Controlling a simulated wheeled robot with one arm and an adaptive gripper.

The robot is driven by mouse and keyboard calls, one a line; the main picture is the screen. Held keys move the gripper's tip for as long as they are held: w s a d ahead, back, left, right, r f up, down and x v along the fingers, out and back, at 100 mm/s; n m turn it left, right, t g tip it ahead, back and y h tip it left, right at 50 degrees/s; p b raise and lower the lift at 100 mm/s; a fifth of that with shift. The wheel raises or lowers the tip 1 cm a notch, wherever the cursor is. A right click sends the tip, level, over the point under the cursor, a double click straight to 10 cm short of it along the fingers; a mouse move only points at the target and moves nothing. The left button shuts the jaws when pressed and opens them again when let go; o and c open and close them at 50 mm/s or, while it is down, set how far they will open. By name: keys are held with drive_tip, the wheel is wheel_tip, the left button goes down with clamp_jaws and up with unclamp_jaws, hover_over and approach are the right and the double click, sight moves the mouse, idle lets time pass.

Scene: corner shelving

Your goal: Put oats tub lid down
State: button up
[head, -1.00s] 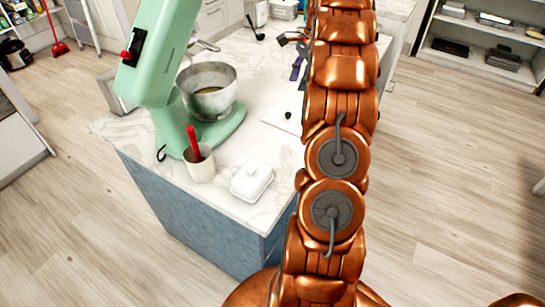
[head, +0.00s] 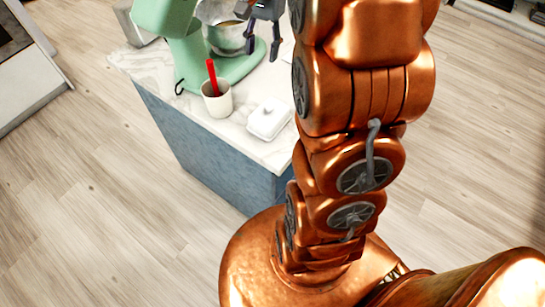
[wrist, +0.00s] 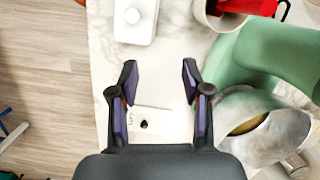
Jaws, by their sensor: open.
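My gripper (head: 262,47) is open above the island counter, and nothing is between its fingers. In the wrist view its two dark fingers (wrist: 159,72) are spread apart over pale marble. A flat white piece (wrist: 160,122) with a small black knob-like spot and faint dark marks lies between and below the fingers in that view. I cannot tell if it is the oats tub lid; no other thing shows clearly as that lid. No oats tub can be made out. My arm hides part of the counter in the head view.
A white lidded dish (head: 268,120) stands near the counter's front corner. Beside it is a cream cup (head: 217,103) with a red utensil. The green mixer (head: 170,18) and its metal bowl (head: 224,40) stand behind. Bare marble (wrist: 108,38) runs along the counter edge.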

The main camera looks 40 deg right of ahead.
drive_tip(key=s+a+f+n, duration=0.2)
drive_tip(key=s+a+n, duration=0.2)
drive_tip(key=s, duration=0.3)
drive_tip(key=s+a+f+n+h, duration=0.1)
drive_tip(key=s+a+n, duration=0.3)
drive_tip(key=s, duration=0.4)
drive_tip(key=s+a+f+n+g+h, duration=0.1)
drive_tip(key=s+a+f+n, duration=0.2)
drive_tip(key=s+a, duration=0.3)
drive_tip(key=shift+s+a+f+n, duration=0.15)
drive_tip(key=shift+s+a+n, duration=0.35)
drive_tip(key=shift+s, duration=0.7)
drive_tip(key=shift+d, duration=0.15)
wheel_tip(320, 180, up, 6)
drive_tip(key=p, duration=0.6)
drive_tip(key=shift+r, duration=0.2)
drive_tip(key=shift+f, duration=0.15)
drive_tip(key=shift+c, duration=0.6)
